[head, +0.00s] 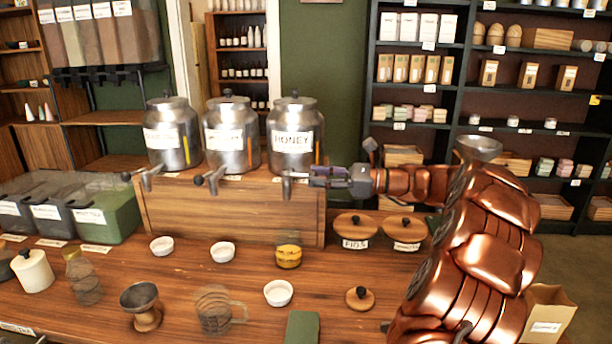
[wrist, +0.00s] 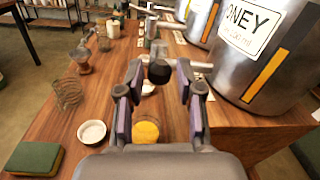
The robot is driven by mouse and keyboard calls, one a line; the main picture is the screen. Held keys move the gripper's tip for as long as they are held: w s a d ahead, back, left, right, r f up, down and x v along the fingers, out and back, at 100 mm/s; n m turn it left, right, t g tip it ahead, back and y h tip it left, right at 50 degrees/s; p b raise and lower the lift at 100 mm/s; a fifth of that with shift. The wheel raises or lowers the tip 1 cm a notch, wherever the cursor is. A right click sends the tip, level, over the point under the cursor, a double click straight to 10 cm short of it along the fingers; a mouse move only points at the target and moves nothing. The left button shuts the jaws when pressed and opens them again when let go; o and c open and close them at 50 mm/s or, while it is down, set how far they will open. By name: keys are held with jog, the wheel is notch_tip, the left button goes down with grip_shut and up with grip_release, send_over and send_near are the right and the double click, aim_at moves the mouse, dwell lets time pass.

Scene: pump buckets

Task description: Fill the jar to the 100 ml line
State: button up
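The jar (head: 288,257) is a small clear glass standing on the counter below the honey urn's tap, with yellow honey in it. In the wrist view the jar (wrist: 146,132) shows as a yellow round below my fingers. Its measuring lines are too small to read. The steel urn labelled HONEY (head: 295,125) stands on the wooden riser. Its tap has a black knob (wrist: 159,72). My gripper (wrist: 158,88) is open, with its fingers on either side of the knob and gaps visible between. In the head view my gripper (head: 312,177) is at the tap and hides part of it.
Two more steel urns (head: 230,140) stand left on the wooden riser (head: 230,222). White bowls (head: 278,293), a wire-like glass mug (head: 214,312) and a wooden lid (head: 360,298) are on the counter. The FIGS jar lid (head: 355,225) lies right of the riser.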

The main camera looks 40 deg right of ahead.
aim_at(306, 176)
jog(key=shift+x, duration=1.75)
jog(key=shift+c, duration=0.3)
grip_shut()
